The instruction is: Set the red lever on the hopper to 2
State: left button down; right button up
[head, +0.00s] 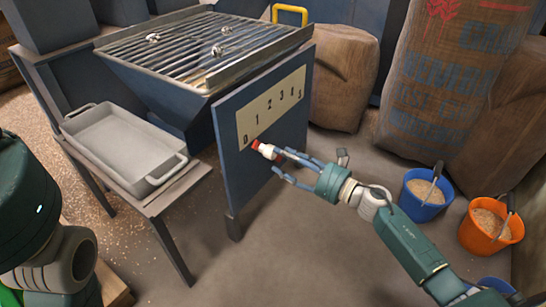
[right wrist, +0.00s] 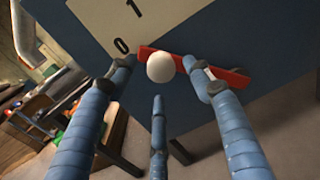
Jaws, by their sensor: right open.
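The blue hopper (head: 165,85) has a side panel with a pale number scale (head: 270,103) marked 0 to 5. The red lever (right wrist: 215,70) lies on this panel, its end beside the 0 in the right wrist view. Its white ball knob (right wrist: 160,68) sticks out toward me; in the head view the knob (head: 267,151) is just under the low end of the scale. My right gripper (head: 281,163) is open, its three fingers spread around the knob with visible gaps. It is not closed on it. My left gripper is out of view.
A grey tray (head: 118,172) stands on a wooden stand left of the panel. A blue bucket (head: 424,212) and an orange bucket (head: 466,242) with grain stand at the right, before large sacks (head: 436,85). The floor below the panel is clear.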

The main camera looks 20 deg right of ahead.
aim_at(273, 153)
jog(key=shift+b+x, duration=0.45)
jog(key=shift+x, duration=1.75)
jog(key=shift+c, duration=0.5)
grip_shut()
